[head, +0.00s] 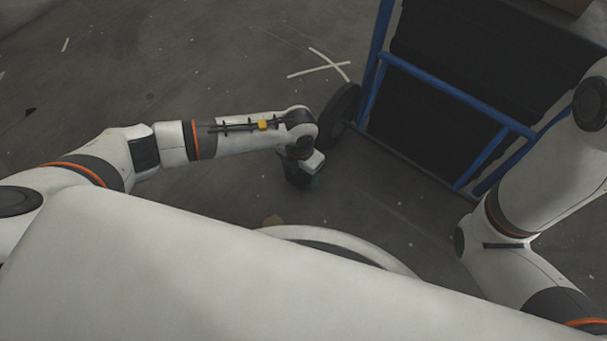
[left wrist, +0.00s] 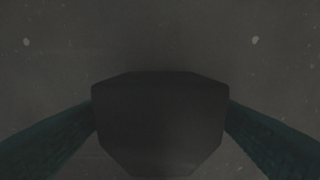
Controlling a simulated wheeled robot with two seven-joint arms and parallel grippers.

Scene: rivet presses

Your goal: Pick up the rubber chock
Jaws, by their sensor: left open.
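The rubber chock (left wrist: 160,125) appears to be the dark, blunt-cornered block in the lower middle of the left wrist view. It lies between the two dark green fingers of my left gripper (head: 308,182), which is open and points down near the floor. The fingers flank the block on both sides; whether they touch it I cannot tell. In the head view I cannot make out the chock apart from the dark gripper and wrist. My right gripper is not in view; only part of its arm shows at the right.
A white cross mark (head: 322,66) is on the floor. The grey floor (head: 190,60) at the upper left is mostly clear.

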